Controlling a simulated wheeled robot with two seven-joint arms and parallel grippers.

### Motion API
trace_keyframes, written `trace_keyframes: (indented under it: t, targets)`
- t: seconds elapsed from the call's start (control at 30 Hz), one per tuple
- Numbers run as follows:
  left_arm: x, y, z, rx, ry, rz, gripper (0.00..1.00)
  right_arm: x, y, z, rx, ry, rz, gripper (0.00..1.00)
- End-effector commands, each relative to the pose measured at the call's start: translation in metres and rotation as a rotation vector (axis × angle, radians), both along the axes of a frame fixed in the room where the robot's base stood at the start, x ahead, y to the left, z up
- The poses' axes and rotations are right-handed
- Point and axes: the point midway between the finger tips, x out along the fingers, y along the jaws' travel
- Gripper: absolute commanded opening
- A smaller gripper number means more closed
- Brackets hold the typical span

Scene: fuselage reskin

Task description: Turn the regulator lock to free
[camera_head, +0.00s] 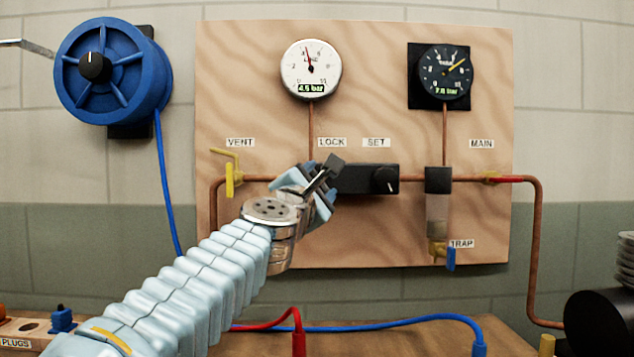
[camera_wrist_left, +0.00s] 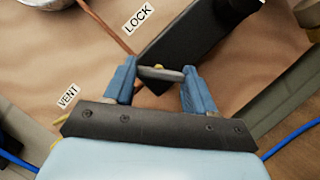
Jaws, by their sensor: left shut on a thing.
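The regulator (camera_head: 358,172) is a black block on the wooden board, under the LOCK (camera_head: 332,142) and SET (camera_head: 376,142) labels. Its round SET knob (camera_head: 384,181) is at its right end. My left gripper (camera_head: 318,186) is at the regulator's left end and hides the lock in the head view. In the left wrist view, the blue fingers of this gripper (camera_wrist_left: 160,76) are shut on a grey bar-shaped lock handle (camera_wrist_left: 163,73) beside the black regulator block (camera_wrist_left: 205,35). The bar spans from finger to finger. My right gripper is not in view.
The yellow VENT valve (camera_head: 230,178) is left of the gripper. Two gauges, white (camera_head: 311,70) and black (camera_head: 443,72), sit above. Copper pipe (camera_head: 535,250) runs down at the right. A blue hose reel (camera_head: 112,68) hangs at upper left. Red and blue hoses lie on the bench below.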

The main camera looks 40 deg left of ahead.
Motion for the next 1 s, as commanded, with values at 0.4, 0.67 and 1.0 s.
trace_keyframes:
  t: [0.4,0.67,1.0]
  targets:
    - [-0.0004,0.0005,0.002,0.269,0.226,0.002,0.25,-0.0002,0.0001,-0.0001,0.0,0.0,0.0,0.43]
    - [-0.0002,-0.0002,0.0026,0.406,0.341,-0.002,0.25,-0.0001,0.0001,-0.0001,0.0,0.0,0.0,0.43]
    - [-0.0002,-0.0003,0.0028,0.492,0.415,-0.003,0.25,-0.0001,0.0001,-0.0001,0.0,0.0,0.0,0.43]
